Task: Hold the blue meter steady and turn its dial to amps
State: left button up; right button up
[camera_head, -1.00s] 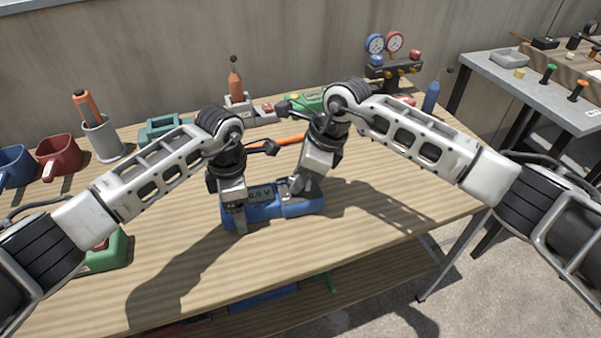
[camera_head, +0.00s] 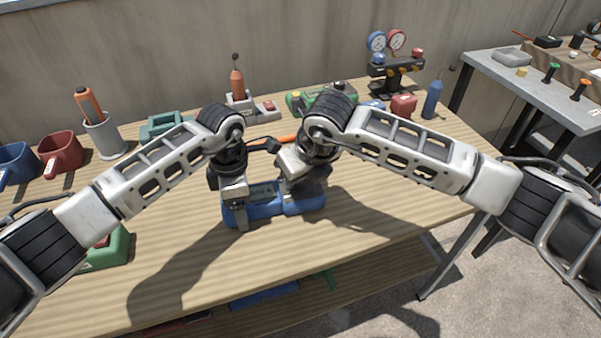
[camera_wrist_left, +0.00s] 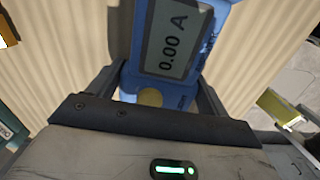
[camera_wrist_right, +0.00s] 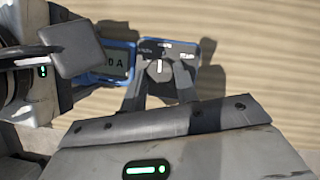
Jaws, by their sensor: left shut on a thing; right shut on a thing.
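The blue meter (camera_head: 265,212) lies on the wooden bench in front of me. My left gripper (camera_head: 237,208) is shut across its left end. In the left wrist view the meter's display (camera_wrist_left: 172,38) reads 0.00 A, and the blue body sits between the two fingers. My right gripper (camera_head: 297,192) is over the meter's right part. In the right wrist view its fingers are shut on the dial (camera_wrist_right: 160,68), whose white pointer mark shows between them. The fingers hide part of the dial and its labels.
A gauge set (camera_head: 393,68) and a blue bottle (camera_head: 432,98) stand at the back right.

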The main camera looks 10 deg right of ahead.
jog(key=shift+m, duration=0.5)
jog(key=o, duration=1)
jog(key=v, duration=1.2)
jog(key=shift+s+a, duration=0.15)
jog(key=shift+s, duration=0.05)
pick_arm(q)
jog(key=o, duration=1.3)
